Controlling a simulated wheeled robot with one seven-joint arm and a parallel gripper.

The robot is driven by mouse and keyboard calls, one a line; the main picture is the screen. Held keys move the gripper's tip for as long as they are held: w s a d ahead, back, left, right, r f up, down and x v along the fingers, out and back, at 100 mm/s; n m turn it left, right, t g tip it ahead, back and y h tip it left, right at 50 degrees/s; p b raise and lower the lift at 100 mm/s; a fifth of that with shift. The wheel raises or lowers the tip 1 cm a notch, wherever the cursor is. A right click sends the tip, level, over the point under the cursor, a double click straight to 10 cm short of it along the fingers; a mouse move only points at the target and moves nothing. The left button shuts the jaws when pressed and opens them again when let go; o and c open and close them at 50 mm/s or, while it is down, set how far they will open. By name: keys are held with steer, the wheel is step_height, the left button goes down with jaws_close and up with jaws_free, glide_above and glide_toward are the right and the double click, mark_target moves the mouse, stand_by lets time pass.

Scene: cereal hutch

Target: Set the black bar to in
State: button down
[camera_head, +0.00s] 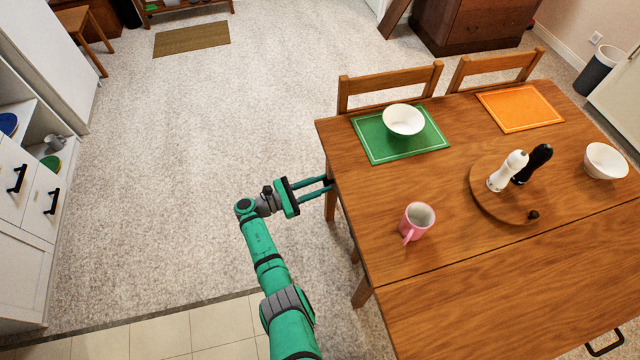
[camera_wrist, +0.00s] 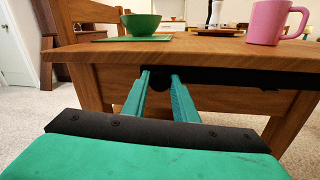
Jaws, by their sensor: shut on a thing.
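A long black bar (camera_wrist: 240,77) runs under the near edge of the wooden tabletop in the wrist view. My gripper (camera_wrist: 160,78) reaches in under that edge, with its green fingers at the left part of the bar and closed on it. The exact contact is dark and partly hidden by the fingers. In the head view my gripper (camera_head: 328,184) is at the table's left edge, its tips just under the top. The bar is mostly hidden there by the tabletop.
The wooden table (camera_head: 450,260) carries a pink mug (camera_head: 417,222) near the gripper, a bowl (camera_head: 403,119) on a green mat, and a round board (camera_head: 485,200) with two shakers. Two chairs stand behind it. A black handle (camera_head: 605,345) shows at lower right. Carpet left of the table is clear.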

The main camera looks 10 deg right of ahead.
steer(key=shift+w+r, duration=0.2)
steer(key=shift+w, duration=0.1)
steer(key=c, duration=1.4)
jaws_free()
steer(key=shift+f, duration=0.1)
steer(key=shift+s+a, duration=0.1)
steer(key=v, duration=1)
steer(key=shift+s+a, duration=0.15)
steer(key=shift+a, duration=0.1)
